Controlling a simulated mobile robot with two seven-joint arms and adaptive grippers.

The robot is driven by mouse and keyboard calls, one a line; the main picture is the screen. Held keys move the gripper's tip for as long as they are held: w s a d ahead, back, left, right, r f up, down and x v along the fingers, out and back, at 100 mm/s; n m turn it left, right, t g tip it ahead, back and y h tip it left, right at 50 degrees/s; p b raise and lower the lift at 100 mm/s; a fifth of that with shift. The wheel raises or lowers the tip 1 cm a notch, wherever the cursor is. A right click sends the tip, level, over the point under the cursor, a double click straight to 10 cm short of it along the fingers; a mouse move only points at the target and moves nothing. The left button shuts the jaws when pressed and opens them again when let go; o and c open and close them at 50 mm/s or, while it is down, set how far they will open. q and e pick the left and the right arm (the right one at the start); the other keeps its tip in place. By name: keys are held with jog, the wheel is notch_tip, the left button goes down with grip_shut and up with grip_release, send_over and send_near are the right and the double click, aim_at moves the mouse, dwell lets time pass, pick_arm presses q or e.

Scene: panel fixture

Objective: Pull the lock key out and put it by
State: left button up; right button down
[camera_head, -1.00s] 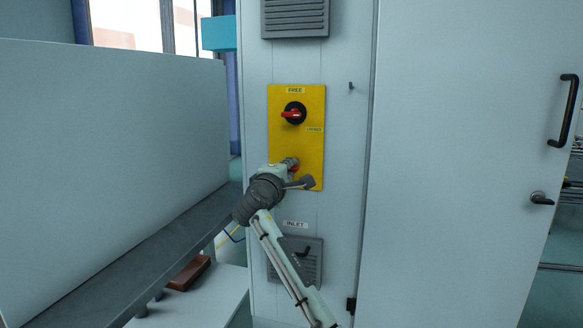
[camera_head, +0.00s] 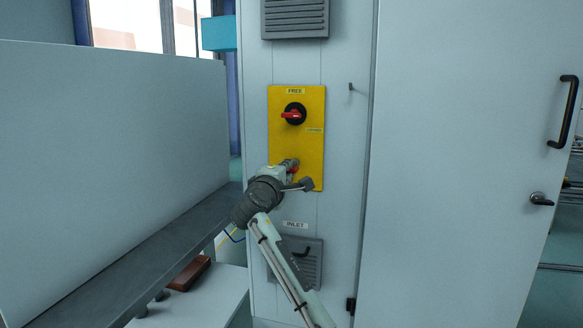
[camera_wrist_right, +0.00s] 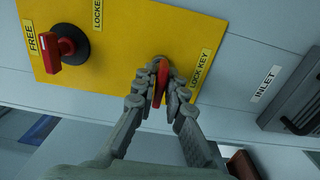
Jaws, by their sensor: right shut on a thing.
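The yellow panel (camera_head: 312,147) is on the front of the pale cabinet. A red rotary switch (camera_head: 293,114) on a black round base sits in its upper half, by the FREE label; it also shows in the right wrist view (camera_wrist_right: 55,48). The red lock key (camera_wrist_right: 161,80) is at the panel's lower part, beside the LOCK KEY label. My right gripper (camera_wrist_right: 160,92) is shut on the key, with a finger on each side of it. In the head view my right gripper (camera_head: 290,165) reaches the panel and mostly hides the key. My left gripper is not in view.
A small hook (camera_head: 351,87) sticks out of the cabinet right of the panel. The INLET vent (camera_head: 300,262) is below. A large door with a black handle (camera_head: 565,112) is at right. A grey ledge (camera_head: 150,255) and pale partition (camera_head: 110,150) stand left.

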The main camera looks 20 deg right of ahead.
jog(key=shift+p+v, duration=0.3)
jog(key=shift+v, duration=0.6)
jog(key=shift+p+v, duration=0.75)
jog(key=shift+v, duration=1.7)
